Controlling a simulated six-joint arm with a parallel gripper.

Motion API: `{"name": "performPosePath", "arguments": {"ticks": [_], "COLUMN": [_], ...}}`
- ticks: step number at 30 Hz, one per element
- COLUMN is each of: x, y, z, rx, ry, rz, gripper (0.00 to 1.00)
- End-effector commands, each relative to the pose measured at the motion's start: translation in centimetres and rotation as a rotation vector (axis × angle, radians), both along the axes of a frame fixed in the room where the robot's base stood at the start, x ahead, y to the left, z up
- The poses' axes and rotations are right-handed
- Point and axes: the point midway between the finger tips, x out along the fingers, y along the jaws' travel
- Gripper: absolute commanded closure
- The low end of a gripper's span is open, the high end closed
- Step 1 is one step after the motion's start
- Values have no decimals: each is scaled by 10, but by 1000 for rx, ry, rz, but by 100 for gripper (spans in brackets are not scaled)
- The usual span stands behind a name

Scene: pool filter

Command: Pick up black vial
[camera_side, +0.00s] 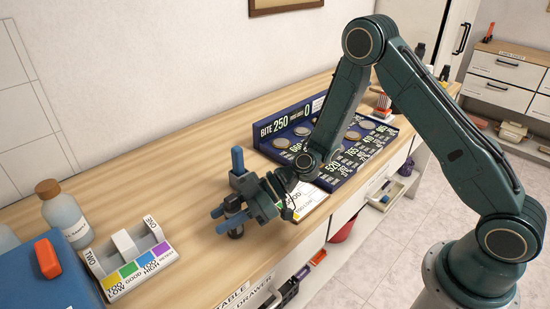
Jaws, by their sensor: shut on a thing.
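My gripper (233,212) is low over the wooden counter, left of the middle of the picture. Its blue fingers point left and are closed around a small dark vial (236,233). The vial looks upright, with its lower end showing below the fingers. I cannot tell whether its bottom touches the counter. The fingers hide its upper part.
A white tester stand (160,262) with coloured labels is at the lower left. A capped bottle (65,212) and a blue box (50,280) stand beside it. A dark blue display tray (262,140) with round discs lies behind my gripper.

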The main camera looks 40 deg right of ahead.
Motion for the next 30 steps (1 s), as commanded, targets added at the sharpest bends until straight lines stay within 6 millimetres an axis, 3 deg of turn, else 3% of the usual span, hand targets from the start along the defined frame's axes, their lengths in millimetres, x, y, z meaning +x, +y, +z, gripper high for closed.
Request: {"name": "performPosePath", "arguments": {"ticks": [11,30], "x": [0,0], "y": [0,0], "z": [37,152], "rx": [-1,0], "ry": [-7,-5], "rz": [0,1], "gripper": [91,91]}}
